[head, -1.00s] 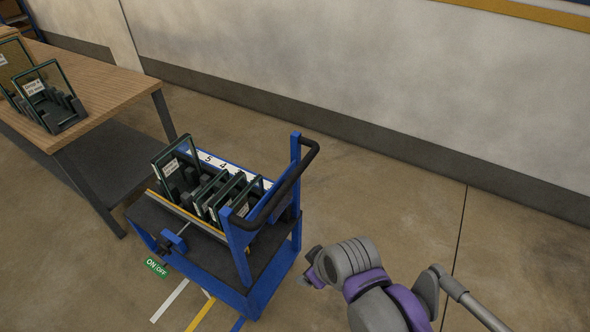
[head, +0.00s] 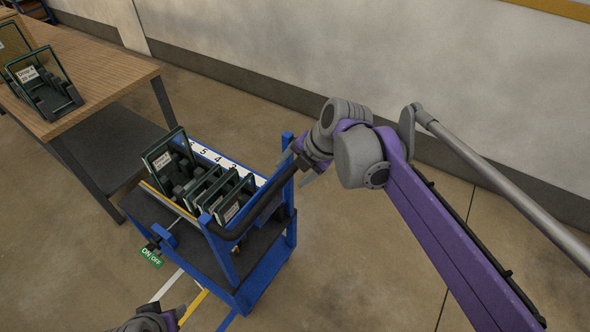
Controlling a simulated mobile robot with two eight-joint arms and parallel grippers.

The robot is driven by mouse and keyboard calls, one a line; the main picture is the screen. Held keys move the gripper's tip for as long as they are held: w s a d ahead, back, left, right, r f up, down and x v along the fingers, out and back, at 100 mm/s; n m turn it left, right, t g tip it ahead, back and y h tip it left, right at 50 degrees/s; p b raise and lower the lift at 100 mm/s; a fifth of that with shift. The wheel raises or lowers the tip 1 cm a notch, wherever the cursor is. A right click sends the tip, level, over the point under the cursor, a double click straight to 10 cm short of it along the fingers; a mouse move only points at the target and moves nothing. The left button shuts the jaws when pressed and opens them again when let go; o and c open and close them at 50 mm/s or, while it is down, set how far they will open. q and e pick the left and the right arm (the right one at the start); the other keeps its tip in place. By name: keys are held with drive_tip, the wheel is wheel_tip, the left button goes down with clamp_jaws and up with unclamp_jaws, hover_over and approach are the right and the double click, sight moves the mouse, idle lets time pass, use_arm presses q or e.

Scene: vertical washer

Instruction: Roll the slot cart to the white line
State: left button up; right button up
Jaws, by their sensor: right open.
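The blue slot cart (head: 246,287) stands on the floor at centre left, with several dark-framed panels in its numbered slot rack. Its black push handle (head: 258,212) is on the right side. My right gripper (head: 297,169) is open at the handle's upper end; I cannot tell whether the bar lies between its fingers. My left gripper (head: 178,314) is partly in view at the bottom edge, below the cart's front; its jaw state is unclear. A white line (head: 166,285) on the floor shows at the cart's lower left and runs partly under it.
A wooden table (head: 98,82) with framed panels in stands is close at the left. A green ON/OFF label (head: 152,257) is by the cart's front. A yellow stripe (head: 194,306) lies beside the white line.

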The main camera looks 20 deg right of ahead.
sight(278, 187)
drive_tip(key=b+x, duration=0.5)
drive_tip(key=x, duration=0.5)
drive_tip(key=shift+f+b, duration=0.3)
drive_tip(key=shift+b, duration=0.1)
use_arm(q)
wheel_tip(278, 187, down, 8)
drive_tip(key=s, duration=0.2)
drive_tip(key=shift+g+b, duration=0.3)
drive_tip(key=shift+b, duration=0.05)
use_arm(e)
drive_tip(key=shift+x, duration=0.8)
use_arm(q)
drive_tip(key=shift+f, duration=0.1)
use_arm(e)
clamp_jaws()
